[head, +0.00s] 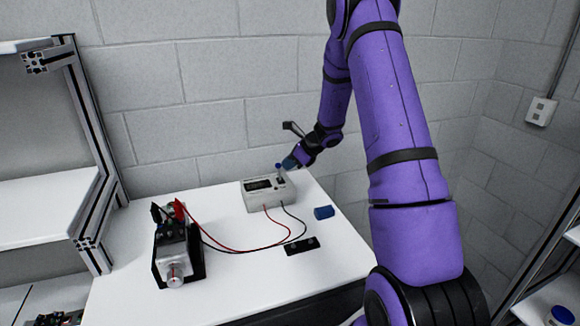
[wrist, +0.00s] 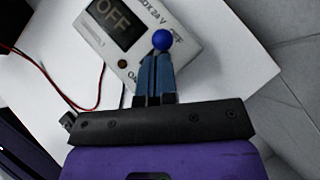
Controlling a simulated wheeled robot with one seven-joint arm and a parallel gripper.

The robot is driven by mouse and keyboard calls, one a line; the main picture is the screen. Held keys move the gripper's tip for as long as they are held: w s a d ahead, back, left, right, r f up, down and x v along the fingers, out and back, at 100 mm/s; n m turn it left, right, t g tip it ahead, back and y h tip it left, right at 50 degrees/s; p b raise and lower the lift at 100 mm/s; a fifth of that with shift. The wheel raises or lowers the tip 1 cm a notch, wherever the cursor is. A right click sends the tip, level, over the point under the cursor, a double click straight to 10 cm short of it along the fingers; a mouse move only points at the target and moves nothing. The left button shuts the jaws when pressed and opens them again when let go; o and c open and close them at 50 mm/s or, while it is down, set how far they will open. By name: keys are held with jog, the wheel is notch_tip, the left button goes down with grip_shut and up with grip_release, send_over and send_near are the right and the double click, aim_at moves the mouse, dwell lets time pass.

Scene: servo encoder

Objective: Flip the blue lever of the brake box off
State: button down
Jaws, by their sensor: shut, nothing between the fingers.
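The brake box (head: 256,200) is a pale grey box on the white table, below my gripper. In the wrist view the box (wrist: 128,72) shows a dark display (wrist: 112,20) reading OFF. The lever's blue ball (head: 278,166) stands above the right part of the box top. It also shows in the wrist view (wrist: 162,40), right at the tips of my fingers. My gripper (head: 289,163) is at the lever from the right; its blue fingers (wrist: 156,60) are shut together and empty. Whether they touch the ball is unclear, and the lever's stem is mostly hidden.
A motor unit (head: 175,250) with red and black clips stands at the table's left, with red and black leads running to the box. A shelf frame (head: 85,150) rises at left.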

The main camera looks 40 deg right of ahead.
jog(key=shift+r, duration=0.1)
jog(key=shift+r, duration=0.7)
jog(key=shift+s, duration=0.15)
jog(key=shift+s+d+r, duration=0.1)
jog(key=shift+s+d, duration=0.1)
jog(key=shift+d, duration=0.1)
jog(key=w+d+v, duration=0.1)
jog(key=v, duration=1.1)
jog(key=shift+d, duration=0.35)
